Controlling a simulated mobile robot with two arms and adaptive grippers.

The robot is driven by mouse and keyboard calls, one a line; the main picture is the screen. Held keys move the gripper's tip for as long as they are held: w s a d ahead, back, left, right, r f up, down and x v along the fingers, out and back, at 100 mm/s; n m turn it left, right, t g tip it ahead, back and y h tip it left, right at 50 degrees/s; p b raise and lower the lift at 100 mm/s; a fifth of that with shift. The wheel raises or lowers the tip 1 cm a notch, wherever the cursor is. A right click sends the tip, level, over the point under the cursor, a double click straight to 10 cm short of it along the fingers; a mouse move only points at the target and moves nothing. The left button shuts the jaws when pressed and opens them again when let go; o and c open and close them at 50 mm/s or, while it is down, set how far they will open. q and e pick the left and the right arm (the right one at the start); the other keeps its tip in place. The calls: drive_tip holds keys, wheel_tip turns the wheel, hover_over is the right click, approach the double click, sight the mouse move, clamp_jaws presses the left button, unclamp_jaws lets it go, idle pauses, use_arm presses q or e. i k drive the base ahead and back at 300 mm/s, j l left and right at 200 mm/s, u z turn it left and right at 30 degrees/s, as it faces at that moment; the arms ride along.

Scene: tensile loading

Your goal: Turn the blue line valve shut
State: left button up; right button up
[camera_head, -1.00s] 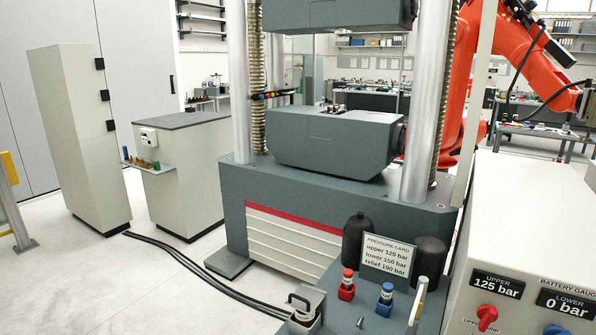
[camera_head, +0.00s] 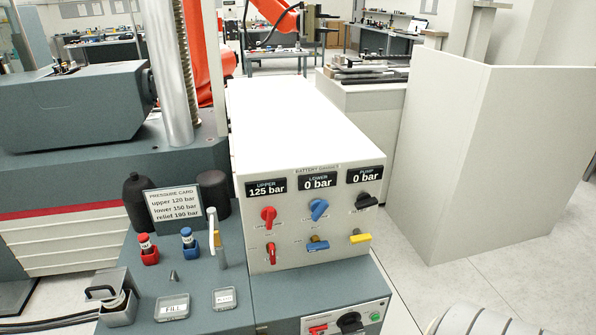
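The pale control box (camera_head: 300,130) stands right of the testing machine, its front panel facing me. A blue knob (camera_head: 318,208) sits under the LOWER gauge, which reads 0 bar; its grip is tilted. Below it is a blue-handled lever valve (camera_head: 317,245) with a brass-coloured body; its handle lies roughly across the panel. I cannot read the small labels to tell which is the blue line valve. Beside the blue lever, a red lever (camera_head: 271,253) stands upright and a yellow lever (camera_head: 360,238) lies sideways. Neither gripper is in view.
A red knob (camera_head: 268,215) and black knob (camera_head: 364,201) flank the blue knob. UPPER reads 125 bar, PUMP 0 bar. A pale enclosure (camera_head: 490,150) stands right.

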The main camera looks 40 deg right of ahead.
sight(315, 245)
drive_tip(key=z, duration=0.4)
drive_tip(key=l+z, duration=0.1)
drive_tip(key=z, duration=0.65)
drive_tip(key=i+z, duration=0.1)
drive_tip(key=z, duration=0.3)
drive_tip(key=j+u, duration=0.2)
drive_tip(key=u, duration=0.25)
drive_tip(key=k+j, duration=0.05)
